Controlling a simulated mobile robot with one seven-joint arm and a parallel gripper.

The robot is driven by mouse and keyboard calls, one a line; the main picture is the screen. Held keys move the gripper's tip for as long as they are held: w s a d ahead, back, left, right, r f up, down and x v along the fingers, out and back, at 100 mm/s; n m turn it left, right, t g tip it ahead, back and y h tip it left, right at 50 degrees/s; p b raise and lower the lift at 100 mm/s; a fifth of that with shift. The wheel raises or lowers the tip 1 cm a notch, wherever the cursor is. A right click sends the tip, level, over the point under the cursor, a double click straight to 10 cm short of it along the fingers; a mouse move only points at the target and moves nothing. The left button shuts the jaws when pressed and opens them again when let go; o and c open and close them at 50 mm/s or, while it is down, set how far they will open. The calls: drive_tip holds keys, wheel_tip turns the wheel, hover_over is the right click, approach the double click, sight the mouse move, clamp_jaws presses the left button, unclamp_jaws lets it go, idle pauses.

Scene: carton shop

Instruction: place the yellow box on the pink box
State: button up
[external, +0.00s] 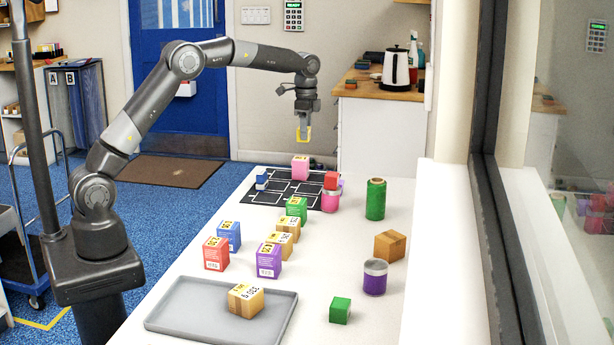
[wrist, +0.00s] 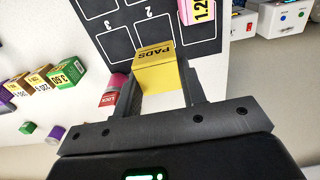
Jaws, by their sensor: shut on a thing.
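My gripper (external: 304,122) is shut on the yellow box (wrist: 155,72), marked PADS, and holds it in the air above the mat. The yellow box also shows small under the gripper in the external view (external: 303,134). The pink box (external: 300,168) stands upright on the black mat, below the held box in the external view. In the wrist view the pink box (wrist: 196,10) is cut by the top edge, up and right of the yellow box. The two boxes look apart.
The black mat (external: 285,187) has numbered white cells. Several boxes, a green can (external: 375,199) and a grey tray (external: 190,303) stand nearer the camera.

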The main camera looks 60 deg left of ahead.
drive_tip(key=w+a+f, duration=0.1)
drive_tip(key=a, duration=0.1)
drive_tip(key=w+a+f, duration=0.1)
drive_tip(key=a+f, duration=0.1)
drive_tip(key=w+a+f, duration=0.1)
drive_tip(key=a, duration=0.2)
drive_tip(key=shift+f, duration=2.3)
drive_tip(key=shift+f, duration=0.15)
drive_tip(key=o, duration=0.9)
drive_tip(key=shift+o, duration=0.2)
